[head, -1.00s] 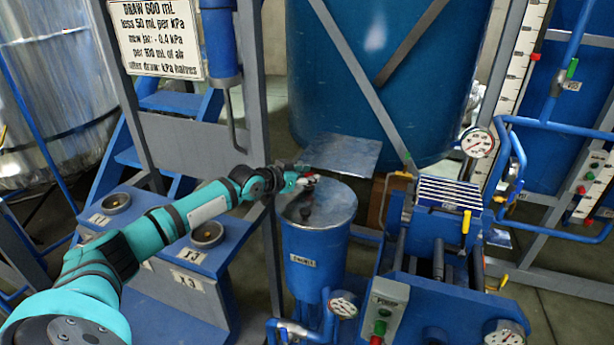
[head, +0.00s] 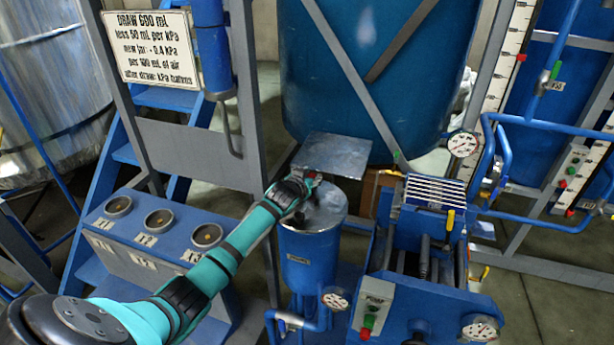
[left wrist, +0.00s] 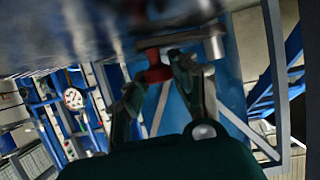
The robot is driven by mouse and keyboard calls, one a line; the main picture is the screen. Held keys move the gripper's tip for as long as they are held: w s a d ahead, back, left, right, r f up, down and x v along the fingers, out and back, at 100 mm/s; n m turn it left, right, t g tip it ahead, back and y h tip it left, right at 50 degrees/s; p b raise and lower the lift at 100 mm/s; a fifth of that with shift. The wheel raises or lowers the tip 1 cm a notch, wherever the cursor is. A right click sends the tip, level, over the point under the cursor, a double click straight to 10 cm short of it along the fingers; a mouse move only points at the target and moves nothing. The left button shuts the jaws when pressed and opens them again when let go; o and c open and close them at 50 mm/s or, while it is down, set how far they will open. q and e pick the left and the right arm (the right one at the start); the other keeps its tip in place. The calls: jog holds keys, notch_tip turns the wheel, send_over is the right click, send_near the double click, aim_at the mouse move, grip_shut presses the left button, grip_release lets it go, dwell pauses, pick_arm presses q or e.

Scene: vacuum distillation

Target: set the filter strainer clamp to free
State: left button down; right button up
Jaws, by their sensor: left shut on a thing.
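The filter strainer (head: 310,262) is a blue upright cylinder with a grey metal lid (head: 328,207) and a small label on its front. My left gripper (head: 312,181) is at the back left of the lid, shut on a small red part, which I take to be the clamp. In the left wrist view the red clamp part (left wrist: 155,70) shows between the fingers of the gripper (left wrist: 162,92), under a blurred dark metal surface. The arm hides most of the clamp in the head view, so its setting cannot be told. My right gripper is not in view.
A flat metal plate (head: 333,154) lies just behind the strainer. A blue stand with round sockets (head: 158,220) is at left. A blue machine (head: 425,275) with gauges is close at right. Blue pipes (head: 300,320) run at the strainer's foot.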

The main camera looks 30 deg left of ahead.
pick_arm(q)
jog(key=shift+w+r, duration=0.15)
jog(key=shift+w, duration=0.05)
jog(key=c, duration=1.1)
grip_release()
jog(key=shift+s, duration=0.15)
jog(key=shift+o, duration=0.2)
jog(key=v, duration=1.2)
jog(key=shift+d, duration=0.2)
